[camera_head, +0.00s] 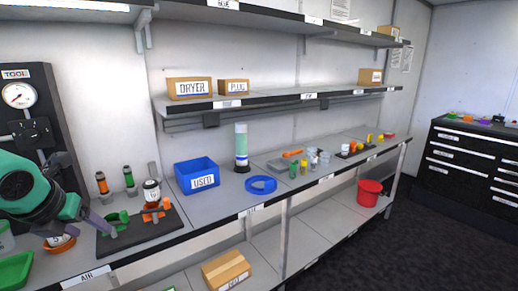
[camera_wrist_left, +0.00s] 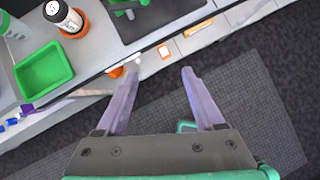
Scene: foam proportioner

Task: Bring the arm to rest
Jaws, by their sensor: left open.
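My left arm comes in from the left in the head view. Its green and dark wrist ends in a gripper with purple fingers (camera_head: 97,222), over the front left part of the bench by the black mat (camera_head: 172,226). In the left wrist view the two purple fingers of the left gripper (camera_wrist_left: 162,72) stand well apart with nothing held between them. Beyond the fingertips are the bench's front edge and the dark floor (camera_wrist_left: 255,105). My right gripper is in neither view.
The mat bears green and orange holders.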

